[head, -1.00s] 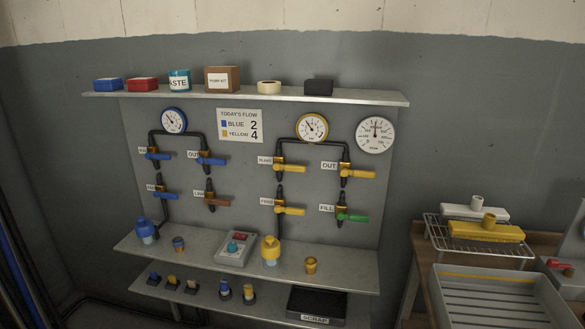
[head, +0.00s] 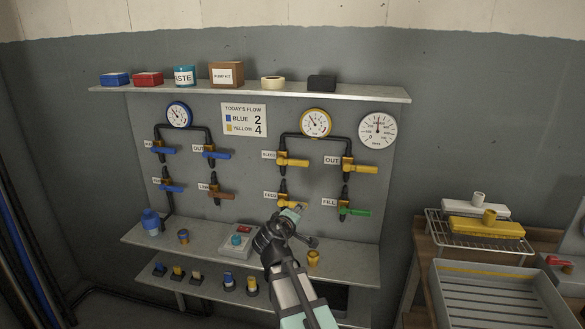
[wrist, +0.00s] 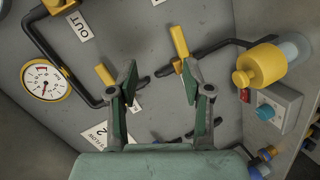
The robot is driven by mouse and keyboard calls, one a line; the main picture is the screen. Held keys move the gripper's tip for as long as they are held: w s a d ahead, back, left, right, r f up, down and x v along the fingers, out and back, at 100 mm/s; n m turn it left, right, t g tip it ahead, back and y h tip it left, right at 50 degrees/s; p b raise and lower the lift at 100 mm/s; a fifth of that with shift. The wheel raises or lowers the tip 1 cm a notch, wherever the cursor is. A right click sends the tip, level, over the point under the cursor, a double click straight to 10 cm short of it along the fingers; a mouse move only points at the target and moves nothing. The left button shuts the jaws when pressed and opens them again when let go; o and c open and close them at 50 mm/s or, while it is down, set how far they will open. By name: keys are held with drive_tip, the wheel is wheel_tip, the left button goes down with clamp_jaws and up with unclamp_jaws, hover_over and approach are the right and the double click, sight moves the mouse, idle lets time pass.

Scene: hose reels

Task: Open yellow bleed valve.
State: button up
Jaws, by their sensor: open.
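The yellow bleed valve has a yellow lever (head: 293,161) that points right on the grey panel, below and left of the yellow-rimmed gauge. In the wrist view its lever (wrist: 104,75) is beside my left finger, which hides part of the valve body. The yellow feed valve (head: 294,205) is directly below it in the head view; its lever (wrist: 179,41) is by the tip of my right finger in the wrist view. My gripper (wrist: 158,78) is open and empty, facing the panel. In the head view my gripper (head: 303,223) is just below the feed valve.
The yellow OUT valve (head: 361,168) and green FILL valve (head: 354,211) are to the right. Blue valves (head: 216,154) are to the left. A yellow-capped bottle (wrist: 259,65) and a button box (wrist: 276,107) stand on the shelf near my gripper.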

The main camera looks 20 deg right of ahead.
wheel_tip(320, 180, up, 9)
drive_tip(key=w+a+n+t+h, duration=0.1)
drive_tip(key=w+a+n+t, duration=0.1)
drive_tip(key=w+n+t, duration=0.15)
drive_tip(key=n+p, duration=0.2)
drive_tip(key=p, duration=0.2)
approach(297, 163)
drive_tip(key=shift+t, duration=0.35)
drive_tip(key=x, duration=0.9)
drive_tip(key=shift+w+d+f, duration=0.15)
drive_tip(key=shift+d+f, duration=0.15)
drive_tip(key=shift+d, duration=0.05)
drive_tip(key=shift+w+d+f, duration=0.1)
drive_tip(key=shift+w+d, duration=0.35)
drive_tip(key=shift+w, duration=0.1)
clamp_jaws()
